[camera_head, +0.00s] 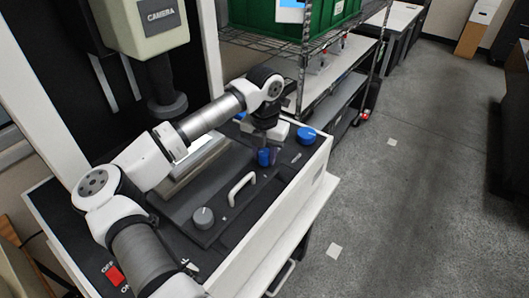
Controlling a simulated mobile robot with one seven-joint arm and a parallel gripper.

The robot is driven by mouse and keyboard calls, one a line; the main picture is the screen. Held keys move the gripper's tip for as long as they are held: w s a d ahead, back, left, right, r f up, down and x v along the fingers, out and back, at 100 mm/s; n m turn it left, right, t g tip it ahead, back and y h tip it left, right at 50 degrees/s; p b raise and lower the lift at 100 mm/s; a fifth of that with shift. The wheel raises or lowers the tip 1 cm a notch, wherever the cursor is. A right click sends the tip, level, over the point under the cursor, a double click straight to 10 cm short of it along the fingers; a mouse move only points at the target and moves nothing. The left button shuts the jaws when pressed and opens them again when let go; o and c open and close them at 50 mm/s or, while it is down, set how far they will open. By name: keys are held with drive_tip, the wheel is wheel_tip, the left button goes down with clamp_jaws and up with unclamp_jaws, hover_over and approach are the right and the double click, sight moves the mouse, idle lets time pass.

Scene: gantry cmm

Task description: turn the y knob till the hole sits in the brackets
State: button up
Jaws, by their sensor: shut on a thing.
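The machine's dark top panel (240,212) carries two blue knobs and a grey knob (203,217). One blue knob (264,158) is partly covered by my gripper (267,148), which reaches down on it from above and is shut on it. The other blue knob (306,135) stands apart, to the right near the panel's far corner. I cannot read a label that tells which is the y knob. No hole or brackets can be made out in this view.
A white handle (241,188) rises from the panel between the grey knob and the gripped knob. A camera head (145,25) marked CAMERA hangs over the machine. A red switch (113,273) sits at the front left. A wire shelf with a green bin (270,18) stands behind.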

drive_tip(key=shift+f+b, duration=0.1)
drive_tip(key=shift+b, duration=0.2)
drive_tip(key=shift+f+m+b, duration=0.15)
drive_tip(key=shift+m+b, duration=0.75)
drive_tip(key=shift+b, duration=0.25)
drive_tip(key=m+b, duration=0.3)
drive_tip(key=shift+m+b, duration=0.3)
drive_tip(key=shift+b, duration=0.1)
drive_tip(key=m+b, duration=0.2)
drive_tip(key=m, duration=0.1)
drive_tip(key=shift+r+m+b, duration=0.25)
drive_tip(key=shift+m+b, duration=0.4)
drive_tip(key=shift+m, duration=1.15)
drive_tip(key=o, duration=1)
drive_tip(key=shift+c, duration=0.2)
